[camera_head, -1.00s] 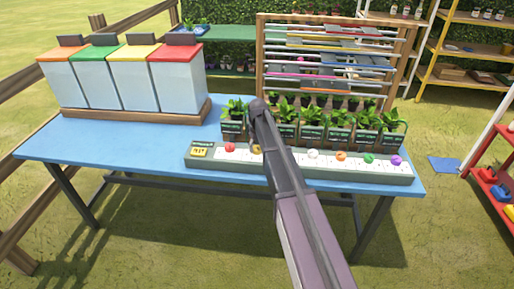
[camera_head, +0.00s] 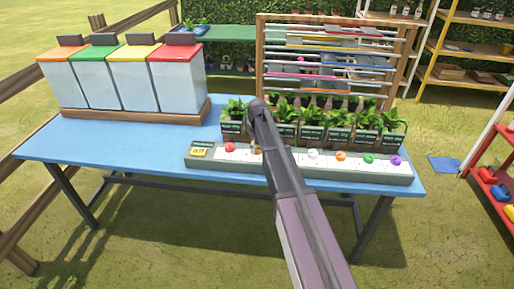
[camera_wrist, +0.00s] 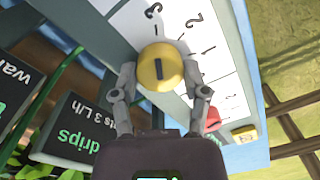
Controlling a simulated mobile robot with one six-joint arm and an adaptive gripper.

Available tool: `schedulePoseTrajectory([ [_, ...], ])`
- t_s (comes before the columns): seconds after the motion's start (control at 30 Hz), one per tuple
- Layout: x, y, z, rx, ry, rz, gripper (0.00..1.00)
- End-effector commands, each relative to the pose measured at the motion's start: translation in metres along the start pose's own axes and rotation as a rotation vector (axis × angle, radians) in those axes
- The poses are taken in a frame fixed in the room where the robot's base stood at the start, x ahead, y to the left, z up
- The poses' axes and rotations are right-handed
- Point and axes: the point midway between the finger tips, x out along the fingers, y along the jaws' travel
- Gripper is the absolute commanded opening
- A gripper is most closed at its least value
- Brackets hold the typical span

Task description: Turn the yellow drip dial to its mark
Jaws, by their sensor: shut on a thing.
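The yellow dial (camera_wrist: 160,64) sits on a white scale panel in the wrist view. A short dark line on its face runs nearly up and down in the picture, roughly toward the numeral 3. The numerals 2 and 1 lie to its upper right and right. My gripper (camera_wrist: 159,76) has one finger on each side of the dial and is shut on it. In the head view my arm covers nearly all of the dial. A dark sign (camera_wrist: 80,122) beside the panel reads "drips" and, partly hidden, "3 L/h".
On the long control strip (camera_head: 300,170) stand a red dial (camera_head: 230,147) to the left, and white, orange, green and purple dials to the right. Potted plants (camera_head: 312,132) stand close behind. Lidded bins (camera_head: 130,80) stand at the left of the blue table (camera_head: 90,145).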

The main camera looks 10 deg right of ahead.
Motion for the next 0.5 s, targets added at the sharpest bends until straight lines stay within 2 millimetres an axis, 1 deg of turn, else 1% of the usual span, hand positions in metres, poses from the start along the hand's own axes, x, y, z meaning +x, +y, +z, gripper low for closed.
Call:
schedulePoseTrajectory([
  [0.2,0.0003,-0.0002,0.0010,-0.001,-0.002,-0.001,0.11],
  [0.23,0.0003,-0.0002,0.0010,0.000,-0.002,0.000,0.67],
  [0.27,0.0003,-0.0002,0.0010,0.000,-0.002,0.000,0.76],
  [0.3,0.0003,-0.0001,0.0009,0.000,-0.002,0.000,0.88],
  [0.33,0.0002,-0.0001,0.0008,0.000,-0.002,0.000,0.93],
  [0.5,0.0001,0.0000,0.0005,0.001,-0.001,0.000,0.93],
])
